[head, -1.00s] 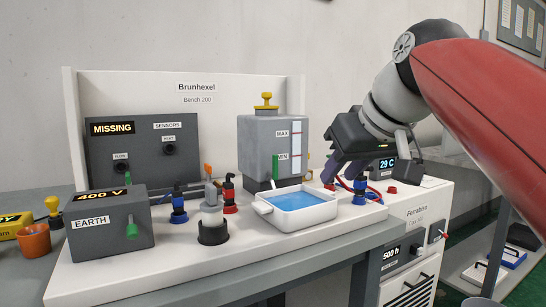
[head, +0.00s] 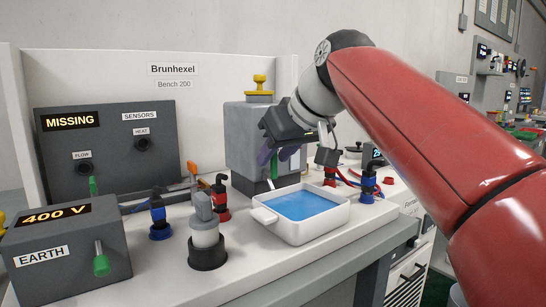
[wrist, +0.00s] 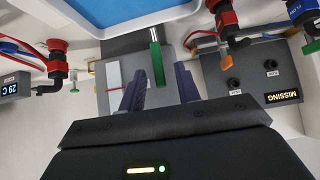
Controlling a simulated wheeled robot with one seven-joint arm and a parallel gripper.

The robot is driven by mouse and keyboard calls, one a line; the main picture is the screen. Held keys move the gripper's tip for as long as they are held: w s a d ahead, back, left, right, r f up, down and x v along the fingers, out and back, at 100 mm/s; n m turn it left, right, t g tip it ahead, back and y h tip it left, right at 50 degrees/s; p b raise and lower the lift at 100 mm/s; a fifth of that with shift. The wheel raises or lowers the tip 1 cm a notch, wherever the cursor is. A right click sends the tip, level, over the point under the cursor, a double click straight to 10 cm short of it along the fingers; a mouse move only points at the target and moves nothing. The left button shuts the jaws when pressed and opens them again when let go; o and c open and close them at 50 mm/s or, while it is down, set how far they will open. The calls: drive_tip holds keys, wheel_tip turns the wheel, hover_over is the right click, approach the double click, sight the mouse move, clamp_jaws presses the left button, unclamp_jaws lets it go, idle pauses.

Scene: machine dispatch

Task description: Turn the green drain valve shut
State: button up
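The green drain valve handle (head: 274,166) is on the front of the grey tank (head: 248,135), low down and roughly upright. In the wrist view the green handle (wrist: 157,64) appears between my two purple fingers, with a gap on each side. My gripper (head: 276,155) is in front of the tank at the handle. In the wrist view my gripper (wrist: 161,72) is open with nothing clasped. In the head view the fingers and wrist hide part of the tank front and the top of the handle.
A white tray of blue liquid (head: 262,216) stands just in front of the tank. Red-and-black (head: 221,196) and blue (head: 159,220) connectors stand to the left, more to the right. The dark sensor box (head: 110,150) and EARTH box (head: 65,256) have other green levers.

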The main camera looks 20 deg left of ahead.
sight(266, 170)
drive_tip(key=shift+x, duration=0.85)
clamp_jaws()
drive_tip(key=shift+d, duration=0.1)
drive_tip(key=shift+w+d+m+g+y, duration=0.25)
drive_tip(key=shift+w+m+g+y, duration=0.15)
drive_tip(key=shift+m+g+y, duration=0.35)
drive_tip(key=shift+w+d+f+m+g+y, duration=0.1)
drive_tip(key=shift+w+d+m+g+y, duration=0.1)
drive_tip(key=shift+m+g+y, duration=0.25)
drive_tip(key=shift+w+d+f+m+g+y, duration=0.15)
drive_tip(key=shift+w+m+g+y, duration=0.05)
drive_tip(key=shift+g+y, duration=0.4)
drive_tip(key=m+y, duration=0.1)
drive_tip(key=g+y, duration=0.1)
drive_tip(key=f+m+g+y, duration=0.1)
drive_tip(key=shift+w+d+f+m+b, duration=0.1)
drive_tip(key=shift+w+d+m+b, duration=0.2)
drive_tip(key=shift+w+d+b, duration=0.1)
drive_tip(key=shift+y, duration=0.3)
